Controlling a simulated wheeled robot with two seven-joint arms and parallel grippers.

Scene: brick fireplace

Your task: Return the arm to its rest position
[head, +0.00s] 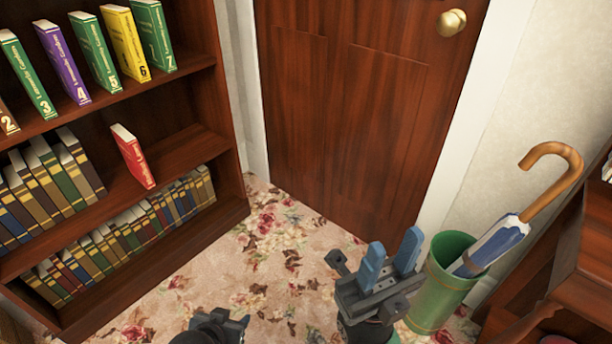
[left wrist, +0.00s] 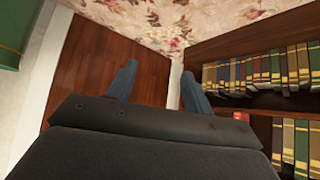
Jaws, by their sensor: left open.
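My left gripper (head: 225,328) shows only in part at the bottom edge of the head view, as a dark body; its fingers cannot be made out there. In the left wrist view its two blue fingers (left wrist: 158,88) stand apart with nothing between them, so it is open and empty. My right gripper (head: 392,256) is at the lower right of the head view, left of the green umbrella stand (head: 438,290). Its blue fingers are apart and hold nothing. Whether it touches the stand cannot be told.
A wooden bookcase (head: 185,150) fills the left, with numbered books on its upper shelf and a red book (head: 133,156) standing alone lower down. A closed door (head: 340,110) is at the back. An umbrella (head: 497,242) stands in the stand. The flowered carpet (head: 275,255) is clear.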

